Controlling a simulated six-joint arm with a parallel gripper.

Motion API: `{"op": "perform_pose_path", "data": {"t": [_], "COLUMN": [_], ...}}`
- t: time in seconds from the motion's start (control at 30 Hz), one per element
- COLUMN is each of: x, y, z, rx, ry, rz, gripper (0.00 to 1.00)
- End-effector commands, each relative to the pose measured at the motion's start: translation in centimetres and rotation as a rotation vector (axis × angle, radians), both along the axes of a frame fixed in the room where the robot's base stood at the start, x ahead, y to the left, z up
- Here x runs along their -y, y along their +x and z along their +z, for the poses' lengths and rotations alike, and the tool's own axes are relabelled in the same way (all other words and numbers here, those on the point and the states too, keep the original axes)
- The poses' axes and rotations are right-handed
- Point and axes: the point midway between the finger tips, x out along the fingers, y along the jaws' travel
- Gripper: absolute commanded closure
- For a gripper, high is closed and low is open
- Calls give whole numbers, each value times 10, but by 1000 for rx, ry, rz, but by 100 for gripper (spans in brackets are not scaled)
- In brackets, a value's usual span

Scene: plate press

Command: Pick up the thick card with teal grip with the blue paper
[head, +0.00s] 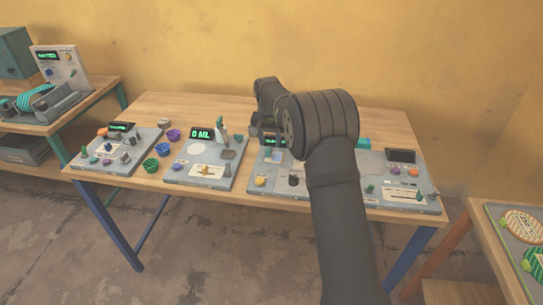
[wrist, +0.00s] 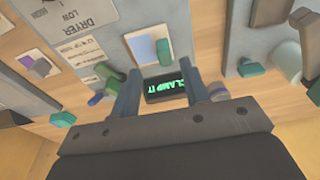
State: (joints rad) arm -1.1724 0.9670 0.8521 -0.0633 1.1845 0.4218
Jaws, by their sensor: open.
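In the wrist view a flat card with a pale blue-lavender sheet (wrist: 146,49) lies on a grey panel, and a teal grip (wrist: 163,52) stands at its right edge. In the head view a pale sheet (head: 285,156) shows on the right-hand panel, left of my arm, with a small teal piece (head: 267,153) beside it. My gripper (wrist: 163,82) is open and empty, its two fingers apart above the panel edge. The card lies beyond the fingertips, not between them. In the head view my arm hides part of this panel, and the fingers cannot be made out.
A dark display reading "CLAMP IT" (wrist: 167,85) shows between my fingers. A green knob (wrist: 108,78) is near the left finger. Another teal block (wrist: 250,68) and a grey cylinder (wrist: 287,60) are to the right.

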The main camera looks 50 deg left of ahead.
Motion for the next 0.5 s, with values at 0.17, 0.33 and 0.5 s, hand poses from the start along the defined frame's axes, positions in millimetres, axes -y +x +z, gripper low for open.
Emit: {"op": "perform_pose_path", "data": {"t": [0.17,0.33,0.5], "x": [-4,-9,-11], "y": [0,1,2], "z": [-14,-40,-51], "rx": [-1,-1,0], "ry": [-3,-3,0], "rz": [1,0,0], "gripper": [58,58,58]}}
